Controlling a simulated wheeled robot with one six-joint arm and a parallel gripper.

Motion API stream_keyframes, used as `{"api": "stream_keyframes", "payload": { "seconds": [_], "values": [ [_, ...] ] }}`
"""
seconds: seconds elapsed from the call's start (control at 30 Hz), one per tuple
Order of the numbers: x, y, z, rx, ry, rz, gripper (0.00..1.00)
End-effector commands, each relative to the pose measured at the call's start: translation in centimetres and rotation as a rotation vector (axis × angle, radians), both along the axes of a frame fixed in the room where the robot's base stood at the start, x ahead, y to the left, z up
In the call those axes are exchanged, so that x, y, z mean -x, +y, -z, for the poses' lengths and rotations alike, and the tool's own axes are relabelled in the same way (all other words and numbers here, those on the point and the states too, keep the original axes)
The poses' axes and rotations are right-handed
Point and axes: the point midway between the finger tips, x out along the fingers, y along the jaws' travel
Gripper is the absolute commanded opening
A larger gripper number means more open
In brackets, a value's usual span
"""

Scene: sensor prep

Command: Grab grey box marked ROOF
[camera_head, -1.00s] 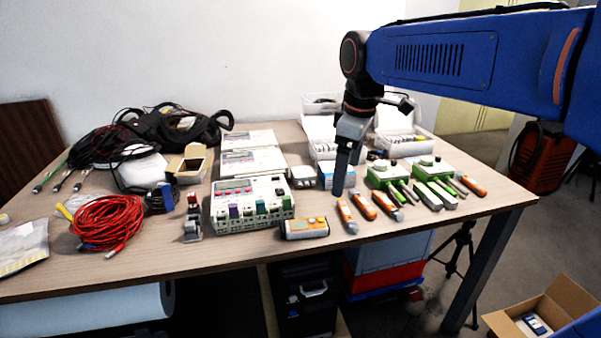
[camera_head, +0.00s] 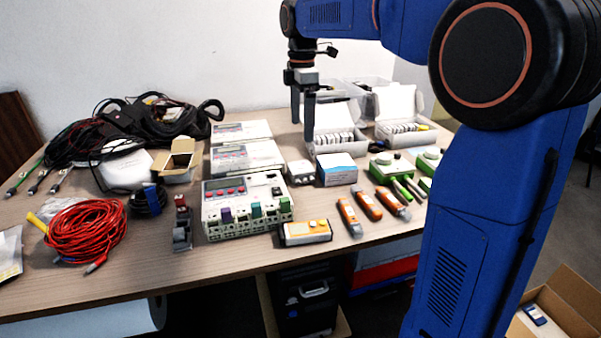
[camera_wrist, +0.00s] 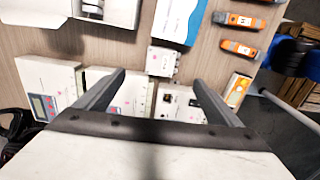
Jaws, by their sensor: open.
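No ROOF lettering is readable in either view, so I cannot tell for sure which box is the marked one. A small light-grey box (camera_head: 300,172) with connectors on its front stands in mid-table, left of a blue-and-white carton (camera_head: 337,170). In the wrist view the small grey box (camera_wrist: 163,61) lies between and just beyond my fingertips, with the carton (camera_wrist: 176,20) above it. My gripper (camera_head: 303,130) points down, open and empty, above the table behind the small box. Its two fingers also show spread apart in the wrist view (camera_wrist: 160,78).
White flat instruments (camera_head: 245,157) and a button-covered device (camera_head: 246,206) stand left of the small box. Open white cases (camera_head: 335,138) stand behind. Orange handheld meters (camera_head: 366,203) and a yellow-grey meter (camera_head: 306,232) lie in front. Red cable (camera_head: 86,231) lies left.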

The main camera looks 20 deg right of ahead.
Motion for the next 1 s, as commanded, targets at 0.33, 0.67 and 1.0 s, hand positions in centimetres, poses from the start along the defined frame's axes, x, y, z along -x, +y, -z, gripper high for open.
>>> {"api": "stream_keyframes", "payload": {
  "seconds": [0.33,0.67,1.0],
  "values": [
    [0.1,0.0,6.3,0.000,0.003,0.001,0.88],
    [0.1,0.0,9.3,0.000,0.000,0.002,0.88],
    [0.9,0.4,13.1,0.000,0.001,0.002,0.88]
  ]
}}
